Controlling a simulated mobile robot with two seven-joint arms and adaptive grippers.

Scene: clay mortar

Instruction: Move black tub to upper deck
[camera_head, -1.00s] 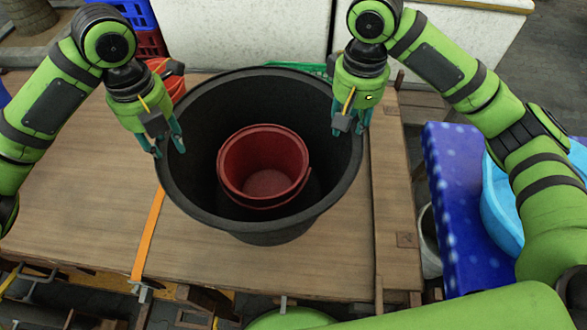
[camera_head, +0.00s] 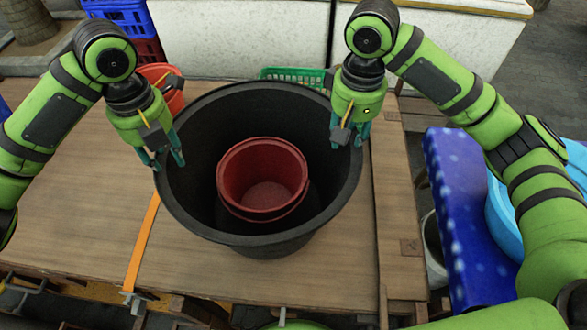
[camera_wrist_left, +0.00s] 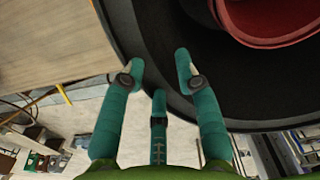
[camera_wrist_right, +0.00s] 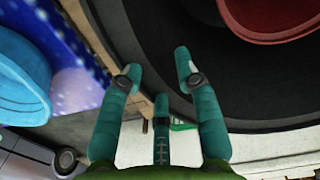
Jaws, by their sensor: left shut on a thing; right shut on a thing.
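The large black tub (camera_head: 262,243) is upright at the middle of the wooden table (camera_head: 80,220); I cannot tell whether its base touches the tabletop. A smaller red bucket (camera_head: 262,175) sits inside it. My left gripper (camera_head: 168,160) is shut on the tub's left rim, its fingers astride the wall; the rim runs between them in the left wrist view (camera_wrist_left: 160,70). My right gripper (camera_head: 349,136) is shut on the right rim in the same way, also in the right wrist view (camera_wrist_right: 158,72). The tub's far outer side is hidden.
An orange strap (camera_head: 142,245) lies on the table left of the tub. A green basket (camera_head: 290,75) and a red container (camera_head: 160,78) are behind it. Stacked crates (camera_head: 125,18) stand back left. A blue starry surface (camera_head: 455,215) with a light-blue basin (camera_head: 503,215) is at right.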

